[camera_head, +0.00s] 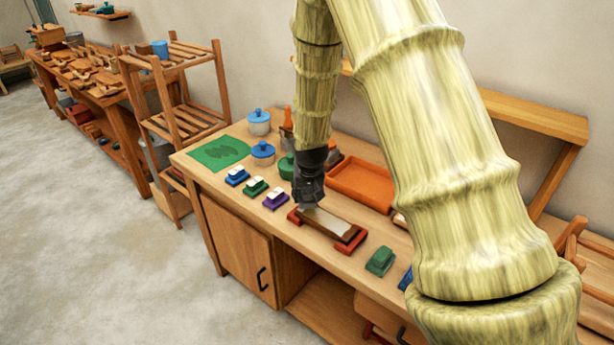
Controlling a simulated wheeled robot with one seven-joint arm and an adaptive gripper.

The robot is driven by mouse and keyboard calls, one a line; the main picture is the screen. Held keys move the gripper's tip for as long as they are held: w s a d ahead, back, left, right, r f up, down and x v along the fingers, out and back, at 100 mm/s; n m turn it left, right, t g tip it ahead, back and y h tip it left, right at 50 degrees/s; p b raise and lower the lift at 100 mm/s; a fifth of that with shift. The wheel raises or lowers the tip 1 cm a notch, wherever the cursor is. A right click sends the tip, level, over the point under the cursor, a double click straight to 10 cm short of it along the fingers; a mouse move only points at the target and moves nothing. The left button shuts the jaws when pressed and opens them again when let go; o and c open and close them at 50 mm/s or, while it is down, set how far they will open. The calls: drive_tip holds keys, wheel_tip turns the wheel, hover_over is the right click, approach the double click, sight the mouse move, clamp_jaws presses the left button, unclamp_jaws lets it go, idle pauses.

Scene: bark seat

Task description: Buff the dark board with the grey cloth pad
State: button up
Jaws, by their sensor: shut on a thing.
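The dark board (346,231) lies on the bench between red end supports, with a brown edge and a pale patch over much of its top. My dark gripper (308,201) points down at the board's left end. It is shut on what seems to be the grey cloth pad, which is small and mostly hidden by the fingers. I cannot tell whether the pad touches the board.
An orange tray (361,186) lies behind the board. Blue (237,176), green (256,187) and purple (276,199) white-topped blocks stand left. A green block (381,262) sits right. Lidded pots (263,154) and a green mat (219,153) are farther left. My arm hides the bench's right.

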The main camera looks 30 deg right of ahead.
drive_tip(key=shift+w+r+p, duration=0.2)
drive_tip(key=shift+r+p, duration=0.55)
drive_tip(key=shift+r, duration=0.5)
drive_tip(key=shift+s+r+p, duration=0.15)
drive_tip(key=shift+r+p, duration=0.4)
drive_tip(key=shift+r, duration=0.35)
drive_tip(key=shift+f, duration=0.1)
